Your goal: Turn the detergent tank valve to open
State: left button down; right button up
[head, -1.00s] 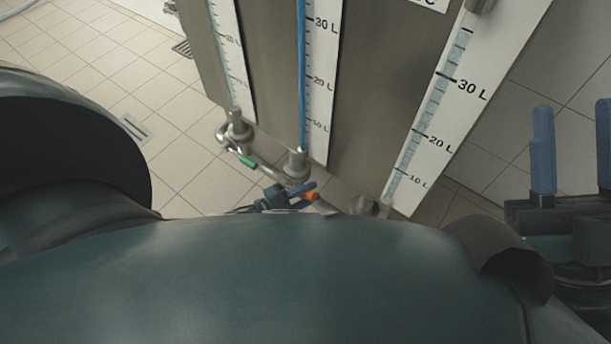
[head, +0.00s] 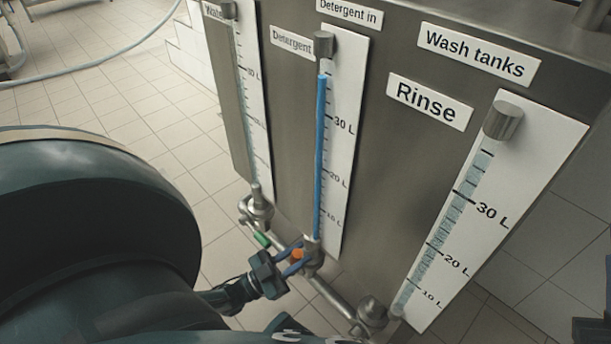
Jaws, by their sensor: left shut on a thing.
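The detergent tank valve's orange handle (head: 297,254) shows at the pipe below the gauge labelled "Detergent" (head: 340,140), whose blue column stands well above the 30 L mark. My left gripper (head: 293,262) is at this valve, its blue fingers on either side of the orange handle and shut on it. The fingers hide part of the handle, so its exact angle is hard to tell. My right gripper (head: 607,285) shows only as a sliver of blue finger and dark body at the right edge.
A green valve handle (head: 262,240) is close by on the left, below the Water gauge (head: 245,100). The Rinse gauge (head: 490,210) is at right. A metal pipe (head: 330,296) runs along the tank bottom. Open tiled floor (head: 120,100) lies left, with a hose (head: 100,68) across it.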

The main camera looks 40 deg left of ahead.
pick_arm(q)
jog(key=shift+a+n+t+y, duration=0.6)
jog(key=shift+a+n+y, duration=0.4)
jog(key=shift+n, duration=0.7)
jog(key=shift+w+a, duration=0.1)
jog(key=c, duration=1.2)
grip_release()
jog(key=shift+v, duration=3.75)
